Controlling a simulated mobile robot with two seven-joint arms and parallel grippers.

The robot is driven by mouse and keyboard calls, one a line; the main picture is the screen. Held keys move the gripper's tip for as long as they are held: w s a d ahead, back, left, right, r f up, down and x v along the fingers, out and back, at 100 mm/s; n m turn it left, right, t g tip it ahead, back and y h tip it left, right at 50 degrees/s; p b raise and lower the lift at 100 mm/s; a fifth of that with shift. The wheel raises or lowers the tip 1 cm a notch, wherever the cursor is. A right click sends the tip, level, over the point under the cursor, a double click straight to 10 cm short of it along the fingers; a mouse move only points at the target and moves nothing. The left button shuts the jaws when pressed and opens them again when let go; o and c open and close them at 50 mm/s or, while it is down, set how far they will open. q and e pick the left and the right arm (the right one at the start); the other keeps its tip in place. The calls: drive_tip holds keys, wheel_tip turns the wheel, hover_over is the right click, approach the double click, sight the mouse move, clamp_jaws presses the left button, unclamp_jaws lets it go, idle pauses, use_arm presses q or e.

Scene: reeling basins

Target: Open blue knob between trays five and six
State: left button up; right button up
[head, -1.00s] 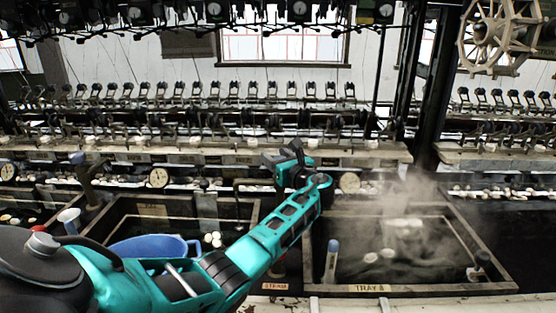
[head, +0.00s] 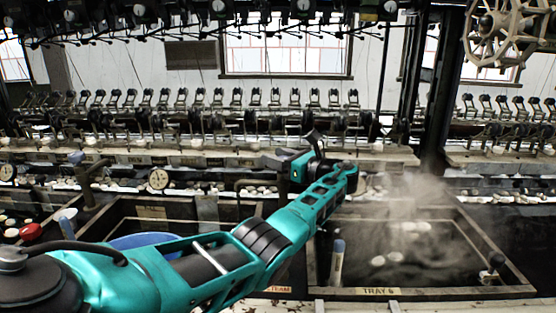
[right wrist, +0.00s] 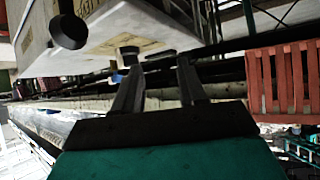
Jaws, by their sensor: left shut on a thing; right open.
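Tray 6, a dark basin with a wooden rim (head: 440,293), is at the right of the head view, steaming, with pale cocoons in it. The basin (head: 118,222) to its left is partly behind my arm. A blue-topped pale handle (head: 338,262) stands at the left inside edge of tray 6. I cannot make out a blue knob between the basins; my left arm covers much of that strip. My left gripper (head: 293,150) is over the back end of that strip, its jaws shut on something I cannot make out. My right gripper (right wrist: 158,85) is open and empty in the right wrist view.
A blue bowl (head: 145,241) sits in the left basin behind my arm. Reeling machinery (head: 250,120) runs along the back. A pale box (right wrist: 100,30) is close above my right gripper; an orange slatted thing (right wrist: 285,80) is to the right.

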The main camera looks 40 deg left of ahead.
use_arm(q)
drive_tip(key=o, duration=1)
drive_tip(key=shift+c, duration=0.2)
drive_tip(key=w+d, duration=0.1)
drive_tip(key=d, duration=1.2)
